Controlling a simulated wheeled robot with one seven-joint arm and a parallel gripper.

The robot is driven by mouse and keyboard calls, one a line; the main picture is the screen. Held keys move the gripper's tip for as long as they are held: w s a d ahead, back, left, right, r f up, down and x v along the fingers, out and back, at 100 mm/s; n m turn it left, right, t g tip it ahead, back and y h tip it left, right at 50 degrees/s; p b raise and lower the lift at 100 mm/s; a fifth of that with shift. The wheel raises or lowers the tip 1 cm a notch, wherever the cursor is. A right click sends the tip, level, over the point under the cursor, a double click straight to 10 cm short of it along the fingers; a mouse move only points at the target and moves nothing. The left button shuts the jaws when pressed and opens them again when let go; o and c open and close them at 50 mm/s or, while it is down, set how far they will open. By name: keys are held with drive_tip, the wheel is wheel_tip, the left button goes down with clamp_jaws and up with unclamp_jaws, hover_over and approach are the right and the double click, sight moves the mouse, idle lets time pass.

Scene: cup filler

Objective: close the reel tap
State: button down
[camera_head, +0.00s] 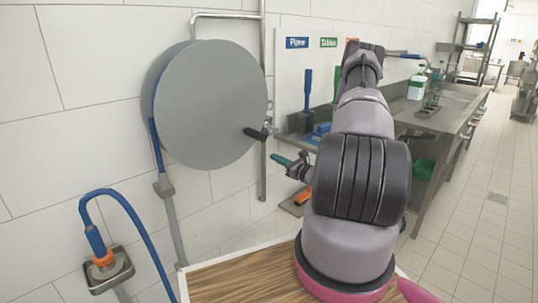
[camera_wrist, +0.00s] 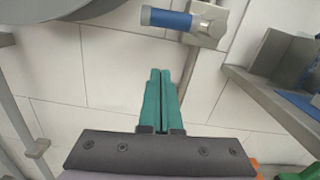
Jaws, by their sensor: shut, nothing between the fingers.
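The reel tap sits on the thin vertical pipe (camera_head: 262,175) at the right edge of the hose reel. Its dark handle (camera_head: 254,133) points left, crosswise to the pipe, over the reel's lower right edge. In the wrist view the handle (camera_wrist: 168,18) is blue with a grey end and joins a grey valve body (camera_wrist: 209,24) near the top. My gripper (camera_head: 277,159) is a little below and right of the tap, apart from it. Its green fingers (camera_wrist: 160,73) are together and empty, pointing toward the wall below the handle.
The large grey hose reel (camera_head: 208,105) is on the tiled wall. A blue hose (camera_head: 139,225) loops to a holder (camera_head: 108,271) at lower left. A steel bench (camera_head: 440,125) with bottles and brushes stands right. A wooden top (camera_head: 235,280) lies below.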

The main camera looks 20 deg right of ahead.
wheel_tip(320, 180, down, 7)
drive_tip(key=s+d+t+y, duration=0.2)
drive_tip(key=t+y, duration=0.1)
drive_tip(key=t, duration=0.2)
drive_tip(key=w+a+r, duration=0.4)
drive_tip(key=w+r, duration=0.4)
drive_tip(key=r, duration=0.1)
drive_tip(key=shift+w+r+t, duration=0.2)
drive_tip(key=shift+r+t, duration=0.1)
drive_tip(key=shift+r, duration=0.05)
drive_tip(key=shift+r+m+h, duration=0.1)
drive_tip(key=shift+m+h, duration=0.2)
drive_tip(key=shift+h, duration=0.1)
drive_tip(key=shift+w+a+r+m+h, duration=0.15)
drive_tip(key=shift+r+m+h, duration=0.25)
drive_tip(key=shift+r+m, duration=0.25)
